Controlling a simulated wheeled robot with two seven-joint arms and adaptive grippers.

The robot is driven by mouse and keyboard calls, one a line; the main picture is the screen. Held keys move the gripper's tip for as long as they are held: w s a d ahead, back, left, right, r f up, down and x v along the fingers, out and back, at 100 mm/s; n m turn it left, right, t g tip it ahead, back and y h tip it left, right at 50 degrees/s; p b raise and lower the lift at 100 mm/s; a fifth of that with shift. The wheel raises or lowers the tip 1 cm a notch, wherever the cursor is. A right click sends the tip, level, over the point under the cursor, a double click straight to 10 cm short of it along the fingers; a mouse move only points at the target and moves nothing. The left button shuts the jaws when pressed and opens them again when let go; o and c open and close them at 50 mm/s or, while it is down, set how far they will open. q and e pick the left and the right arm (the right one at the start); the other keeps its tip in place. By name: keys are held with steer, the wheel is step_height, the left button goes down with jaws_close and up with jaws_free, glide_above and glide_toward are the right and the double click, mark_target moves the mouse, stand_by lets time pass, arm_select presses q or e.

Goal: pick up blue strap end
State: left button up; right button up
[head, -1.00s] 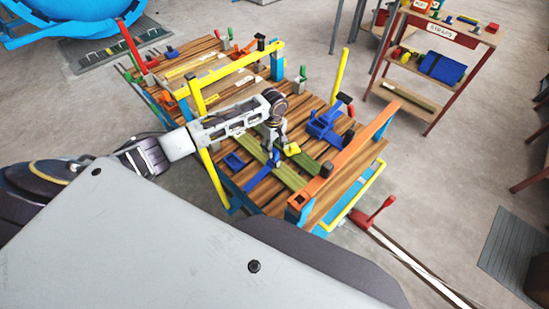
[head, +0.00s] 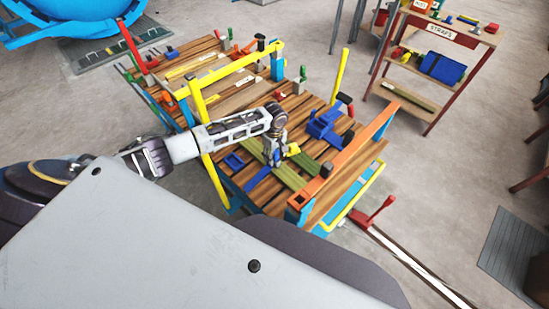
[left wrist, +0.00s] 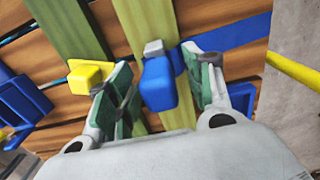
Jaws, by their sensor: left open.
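The blue strap end (left wrist: 160,84), a blue block with a grey tip, lies between the fingers of my left gripper (left wrist: 156,78) in the left wrist view. A gap shows on its left side; the right finger is very close to it, and I cannot tell whether they touch. In the head view my left gripper (head: 273,158) is open, low over the cart deck. The blue strap (head: 257,179) shows just below it, and the strap end is hidden there. My right gripper is out of view.
A yellow block (left wrist: 91,74) sits just left of my left gripper. A blue clamp-like fixture (head: 325,124) stands to the right on the deck. An orange rail (head: 338,160) and yellow posts (head: 340,76) border the cart. A shelf labelled STRAPS (head: 441,31) stands behind.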

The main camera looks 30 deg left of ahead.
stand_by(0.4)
arm_select(q)
jaws_close()
steer(key=shift+r, duration=0.1)
steer(key=shift+r, duration=4.9)
